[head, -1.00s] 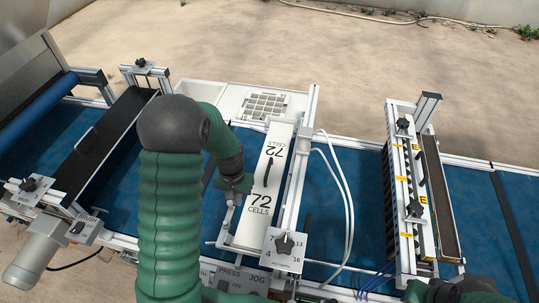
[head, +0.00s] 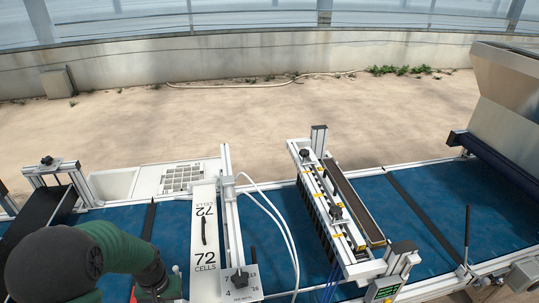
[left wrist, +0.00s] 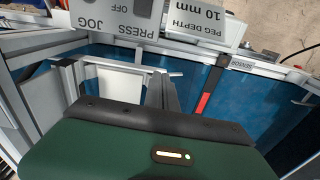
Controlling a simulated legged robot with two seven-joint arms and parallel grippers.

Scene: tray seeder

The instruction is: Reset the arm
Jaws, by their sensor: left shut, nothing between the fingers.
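My left arm comes in at the lower left of the head view, and its green gripper (head: 160,289) is at the bottom edge, beside the left side of the white 72 CELLS plate (head: 205,240). The fingers are mostly cut off there. In the left wrist view the grey fingers (left wrist: 161,88) are together and empty, in front of the green gripper body. They are below the panel marked PRESS and JOG (left wrist: 115,25). I cannot tell from this view whether they touch anything. My right gripper is in neither view.
A blue conveyor belt (head: 280,225) runs across the seeder. A framed unit (head: 335,205) spans the belt. A hopper (head: 510,95) stands at far right.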

